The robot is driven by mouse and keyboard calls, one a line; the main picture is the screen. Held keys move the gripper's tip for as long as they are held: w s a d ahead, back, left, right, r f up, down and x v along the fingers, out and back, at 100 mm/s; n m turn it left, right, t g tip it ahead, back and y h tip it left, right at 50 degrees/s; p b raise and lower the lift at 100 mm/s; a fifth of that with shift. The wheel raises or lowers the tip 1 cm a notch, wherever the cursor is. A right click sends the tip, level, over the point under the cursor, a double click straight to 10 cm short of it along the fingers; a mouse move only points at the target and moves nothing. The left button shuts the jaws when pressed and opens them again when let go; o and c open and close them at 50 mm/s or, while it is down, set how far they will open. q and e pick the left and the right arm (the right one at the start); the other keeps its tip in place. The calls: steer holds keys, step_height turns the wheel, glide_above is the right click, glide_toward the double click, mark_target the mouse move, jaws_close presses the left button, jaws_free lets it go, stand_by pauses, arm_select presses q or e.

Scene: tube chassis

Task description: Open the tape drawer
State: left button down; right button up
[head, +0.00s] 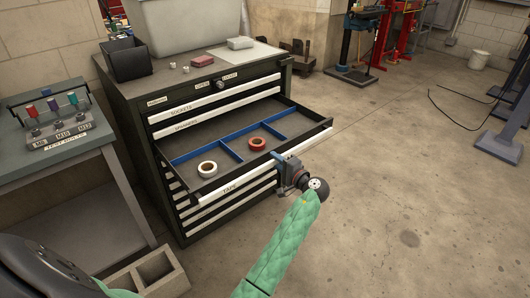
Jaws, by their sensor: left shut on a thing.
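The tape drawer (230,189), labelled TAPE on its white front strip, stands pulled out from the dark tool cabinet (157,185). Inside it are blue dividers (231,150), a white tape roll (207,169) and a red tape roll (257,143). My left gripper (281,160) is at the right part of the drawer's front, shut on its white handle strip. The fingers partly hide the strip there. My right gripper is not in view.
Other drawers, such as SOCKETS (182,112), are closed. A black bin (127,59), a grey case and small items stand on the cabinet top. A workbench (60,150) stands left, with a concrete block (153,269) below. The floor at right is mostly clear.

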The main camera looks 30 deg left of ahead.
arm_select(q)
steer(key=v, duration=0.4)
steer(key=c, duration=1.2)
jaws_free()
steer(key=shift+o, duration=0.2)
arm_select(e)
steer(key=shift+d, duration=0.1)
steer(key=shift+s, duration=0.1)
